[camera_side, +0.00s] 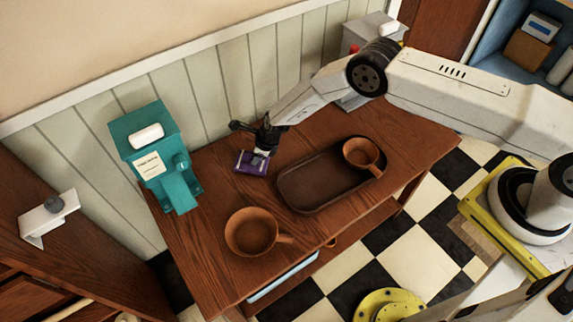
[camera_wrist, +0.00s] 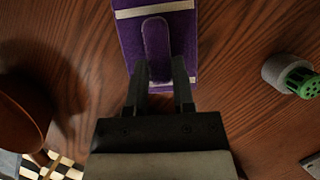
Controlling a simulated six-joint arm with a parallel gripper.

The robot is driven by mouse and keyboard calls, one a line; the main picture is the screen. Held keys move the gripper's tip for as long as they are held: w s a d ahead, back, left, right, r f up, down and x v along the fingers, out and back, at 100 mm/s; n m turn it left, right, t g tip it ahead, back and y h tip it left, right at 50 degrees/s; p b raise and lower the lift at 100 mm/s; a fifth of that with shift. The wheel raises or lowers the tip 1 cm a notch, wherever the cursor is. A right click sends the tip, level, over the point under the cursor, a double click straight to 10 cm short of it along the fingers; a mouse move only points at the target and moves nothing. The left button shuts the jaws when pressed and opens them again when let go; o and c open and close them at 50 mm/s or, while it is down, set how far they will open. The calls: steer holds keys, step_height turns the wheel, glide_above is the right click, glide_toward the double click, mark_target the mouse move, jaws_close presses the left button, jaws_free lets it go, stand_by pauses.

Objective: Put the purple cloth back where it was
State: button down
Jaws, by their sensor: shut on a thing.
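The purple cloth (camera_side: 252,163) has pale stripes and is flat, near the back of the wooden table between the teal machine and the dark tray. In the wrist view the purple cloth (camera_wrist: 185,40) has a raised purple ridge along its middle. My gripper (camera_side: 264,150) points down over the cloth in the side view. In the wrist view my gripper (camera_wrist: 160,66) has its two fingers on either side of the ridge, shut on it. The cloth is at or very near the tabletop; I cannot tell whether it touches. Part of it is hidden by my gripper.
A teal machine (camera_side: 152,155) stands left on the wooden table (camera_side: 205,160). An orange-brown pan (camera_side: 252,232) sits at the front. A dark tray (camera_side: 292,195) holds an orange-brown cup (camera_side: 362,154) on the right. A grey cylinder with a green top (camera_wrist: 290,76) shows in the wrist view.

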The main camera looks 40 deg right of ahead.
steer(key=shift+f, duration=0.3)
steer(key=shift+f, duration=0.1)
steer(key=shift+c, duration=2.3)
jaws_free()
steer(key=shift+s+d+r, duration=0.1)
steer(key=shift+r, duration=0.4)
steer(key=v, duration=1.1)
steer(key=shift+s, duration=0.1)
steer(key=shift+r, duration=0.1)
